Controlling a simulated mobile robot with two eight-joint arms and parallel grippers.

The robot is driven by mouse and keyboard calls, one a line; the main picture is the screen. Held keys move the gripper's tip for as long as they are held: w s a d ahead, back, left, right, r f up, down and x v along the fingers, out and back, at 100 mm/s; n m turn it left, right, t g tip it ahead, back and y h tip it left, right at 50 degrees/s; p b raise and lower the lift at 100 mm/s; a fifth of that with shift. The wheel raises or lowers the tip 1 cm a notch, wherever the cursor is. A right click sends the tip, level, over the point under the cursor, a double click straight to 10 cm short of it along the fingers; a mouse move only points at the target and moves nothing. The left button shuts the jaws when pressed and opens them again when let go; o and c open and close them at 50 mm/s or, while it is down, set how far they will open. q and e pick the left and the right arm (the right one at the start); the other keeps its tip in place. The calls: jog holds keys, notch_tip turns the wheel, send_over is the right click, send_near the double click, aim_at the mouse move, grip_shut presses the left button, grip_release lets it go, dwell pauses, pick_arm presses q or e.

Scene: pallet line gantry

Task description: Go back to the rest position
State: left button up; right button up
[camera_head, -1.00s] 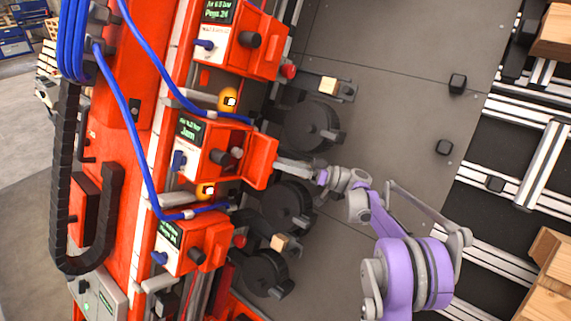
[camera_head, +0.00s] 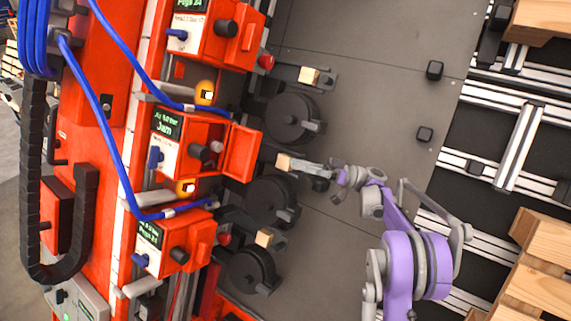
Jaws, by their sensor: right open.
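My right gripper (camera_head: 322,172) is open at the end of my purple and grey arm, right of the middle red unit (camera_head: 182,140). Its fingers are small and dark against the bracket behind them. A small pale wooden block (camera_head: 284,162) shows just left of the fingers; I cannot tell whether they touch it. The middle unit's screen reads "Jam", and its red flap (camera_head: 241,150) stands open, with a gap between it and the gripper. My left gripper is out of view.
Similar red units stand above (camera_head: 215,35) and below (camera_head: 172,240), with blue hoses and black round discs (camera_head: 292,118) beside them. A grey plate (camera_head: 385,60) spreads to the right. Aluminium rails (camera_head: 520,150) and wooden pallets (camera_head: 540,270) lie at the right edge.

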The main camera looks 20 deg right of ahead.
jog(key=shift+s+d, duration=0.15)
jog(key=shift+d, duration=0.1)
jog(key=s+a+f+m+g+h, duration=0.1)
jog(key=s+a+m+h, duration=0.1)
jog(key=a, duration=0.4)
jog(key=s+a+f+m+g+h, duration=0.1)
jog(key=s+a+m+h, duration=0.15)
jog(key=a, duration=0.25)
jog(key=s+a+f+m+g+h, duration=0.1)
jog(key=s+a+f+m+h, duration=0.2)
jog(key=s+a+f+h, duration=0.45)
jog(key=s+d+f+h, duration=0.2)
jog(key=s+f, duration=0.1)
jog(key=s, duration=0.4)
jog(key=s+d+f+m+h, duration=0.1)
jog(key=s+d+f+h, duration=0.2)
jog(key=s, duration=0.4)
jog(key=s+d+f+m+t+h, duration=0.1)
jog(key=s+d+f+h, duration=0.1)
jog(key=s, duration=0.4)
jog(key=shift+s+d+f+h, duration=0.3)
jog(key=shift+s+f+h, duration=0.1)
jog(key=shift+h, duration=0.2)
